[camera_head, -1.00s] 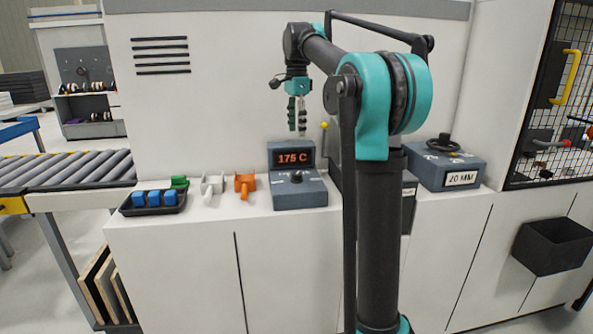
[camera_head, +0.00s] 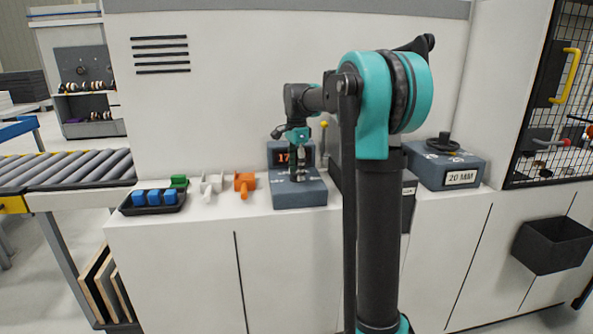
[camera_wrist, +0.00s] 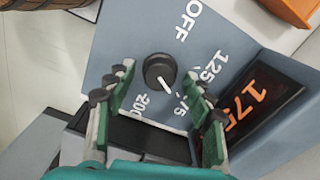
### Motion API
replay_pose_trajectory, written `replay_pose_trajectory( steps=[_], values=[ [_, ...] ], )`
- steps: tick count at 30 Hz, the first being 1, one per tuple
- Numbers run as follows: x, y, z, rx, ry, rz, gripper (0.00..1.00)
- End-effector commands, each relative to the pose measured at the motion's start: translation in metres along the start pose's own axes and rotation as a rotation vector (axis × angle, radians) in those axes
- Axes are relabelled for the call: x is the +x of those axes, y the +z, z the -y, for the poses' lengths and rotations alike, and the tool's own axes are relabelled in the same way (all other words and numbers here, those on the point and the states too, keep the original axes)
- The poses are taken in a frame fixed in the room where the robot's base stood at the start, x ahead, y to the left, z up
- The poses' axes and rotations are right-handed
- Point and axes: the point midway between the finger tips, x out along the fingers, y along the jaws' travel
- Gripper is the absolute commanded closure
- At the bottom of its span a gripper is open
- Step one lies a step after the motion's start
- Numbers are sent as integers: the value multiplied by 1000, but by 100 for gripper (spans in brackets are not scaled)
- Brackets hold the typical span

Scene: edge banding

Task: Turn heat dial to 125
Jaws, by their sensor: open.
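The heat dial (camera_wrist: 160,70) is a round black knob with a white pointer on a grey control box (camera_head: 306,194). In the wrist view its face reads OFF, 125, 175 and 200, and the pointer aims near the 175 mark. The lit display (camera_wrist: 258,100) shows orange digits starting 175, partly cut off there; my gripper covers part of it in the head view. My gripper (camera_wrist: 158,100) is open, its green-padded fingers on either side of the dial's lower part in the picture. Whether they touch it I cannot tell. In the head view my gripper (camera_head: 297,172) hangs over the box.
Left of the box are an orange piece (camera_head: 245,184), a white piece (camera_head: 211,186) and a black tray (camera_head: 153,209) with blue blocks. On the right stands a box marked 20 MM (camera_head: 447,172). A yellow-knobbed lever (camera_head: 324,126) rises close behind the control box.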

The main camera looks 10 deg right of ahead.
Motion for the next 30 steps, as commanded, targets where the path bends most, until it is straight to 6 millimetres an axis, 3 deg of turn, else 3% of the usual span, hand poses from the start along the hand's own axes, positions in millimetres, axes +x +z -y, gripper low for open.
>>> replay_pose_trajectory(
  steps=[8, 19, 30],
  values=[
    [1, 0, 0, 0, 0, 0, 50],
    [1, 0, 0, 0, 0, 0, 96],
    [0, 0, 0, -58, 0, 0, 97]
  ],
)
